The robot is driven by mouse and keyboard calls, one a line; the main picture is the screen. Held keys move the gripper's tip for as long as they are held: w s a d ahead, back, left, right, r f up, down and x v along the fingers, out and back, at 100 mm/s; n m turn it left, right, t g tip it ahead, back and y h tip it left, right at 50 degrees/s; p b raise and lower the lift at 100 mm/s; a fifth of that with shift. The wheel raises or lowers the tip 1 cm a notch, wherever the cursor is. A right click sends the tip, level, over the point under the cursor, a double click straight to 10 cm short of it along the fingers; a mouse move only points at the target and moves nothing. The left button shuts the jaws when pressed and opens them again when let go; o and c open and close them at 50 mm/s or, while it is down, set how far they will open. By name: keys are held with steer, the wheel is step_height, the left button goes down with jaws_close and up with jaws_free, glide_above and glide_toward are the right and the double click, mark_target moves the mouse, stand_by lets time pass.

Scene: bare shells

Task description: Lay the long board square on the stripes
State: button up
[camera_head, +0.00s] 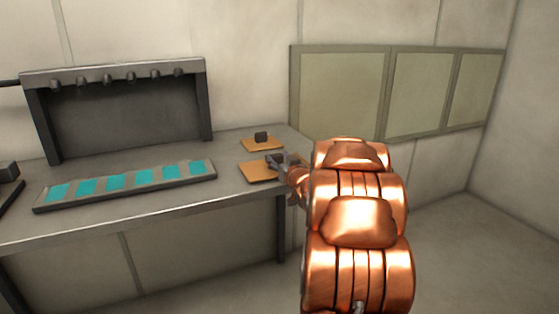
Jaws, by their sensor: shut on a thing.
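Two orange-brown boards with dark block handles are at the right end of the bench. The nearer, larger board (256,172) is partly hidden by my gripper and arm, so its full length cannot be told. My gripper (276,161) is shut on the dark handle of this board. The board appears at or just above the bench top; I cannot tell whether it touches. The farther board (249,145) lies behind it. Several teal stripes (115,182) run in a row on a long grey tray (142,186), left of my gripper, with nothing on them.
The grey bench (130,212) has free room between the tray and the boards. A dark rack (125,74) with several knobs stands at the back. A dark object (9,172) is at the left edge. Framed panels (345,90) are on the right wall.

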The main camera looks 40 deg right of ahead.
steer(key=shift+f, duration=0.1)
steer(key=o, duration=1.2)
steer(key=shift+s, duration=0.2)
steer(key=v, duration=1.1)
steer(key=shift+s+a, duration=0.15)
steer(key=shift+s, duration=0.15)
steer(key=shift+w, duration=0.1)
